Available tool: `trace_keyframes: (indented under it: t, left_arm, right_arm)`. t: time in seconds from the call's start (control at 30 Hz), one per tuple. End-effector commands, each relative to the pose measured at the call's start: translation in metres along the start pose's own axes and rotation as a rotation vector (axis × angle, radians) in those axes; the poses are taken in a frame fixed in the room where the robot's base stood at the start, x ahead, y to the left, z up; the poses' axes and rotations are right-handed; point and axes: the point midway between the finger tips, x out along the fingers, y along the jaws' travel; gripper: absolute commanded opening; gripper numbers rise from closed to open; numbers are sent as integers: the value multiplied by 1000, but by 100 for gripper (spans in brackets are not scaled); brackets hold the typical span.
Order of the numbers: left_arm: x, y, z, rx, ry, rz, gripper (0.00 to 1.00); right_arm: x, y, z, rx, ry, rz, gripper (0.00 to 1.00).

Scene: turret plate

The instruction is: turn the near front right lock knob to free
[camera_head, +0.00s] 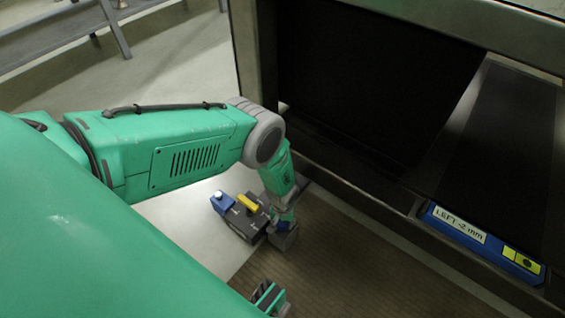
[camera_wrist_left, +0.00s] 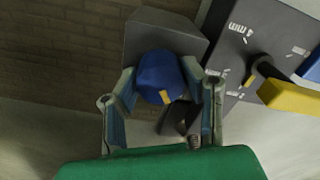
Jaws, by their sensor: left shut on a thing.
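A blue round knob (camera_wrist_left: 158,72) with a small yellow-orange mark sits on a grey block (camera_wrist_left: 165,30) in the left wrist view. My left gripper (camera_wrist_left: 160,82) has one finger on each side of the knob and is shut on it. In the head view my left gripper (camera_head: 284,218) reaches down to the same grey block (camera_head: 284,239), where the knob is mostly hidden by the fingers. The yellow mark points toward the lower right of the wrist picture. I cannot read any lock or free label by this knob.
Beside the block is a dark marked panel (camera_wrist_left: 236,42) with a yellow lever (camera_wrist_left: 289,97), also in the head view (camera_head: 247,203). A blue part with a white top (camera_head: 219,202) adjoins it. A dark frame (camera_head: 350,182) stands right, with a blue "LEFT -2 mm" panel (camera_head: 480,243).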

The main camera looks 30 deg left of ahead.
Motion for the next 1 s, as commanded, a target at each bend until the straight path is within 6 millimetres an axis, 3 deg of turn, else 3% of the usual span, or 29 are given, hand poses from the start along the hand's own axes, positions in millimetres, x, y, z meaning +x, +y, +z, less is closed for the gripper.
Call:
trace_keyframes:
  t: [1.0]
  left_arm:
    - [0,1,-2,955,16,1,9]
  right_arm:
    - [0,0,0,0,0,0,40]
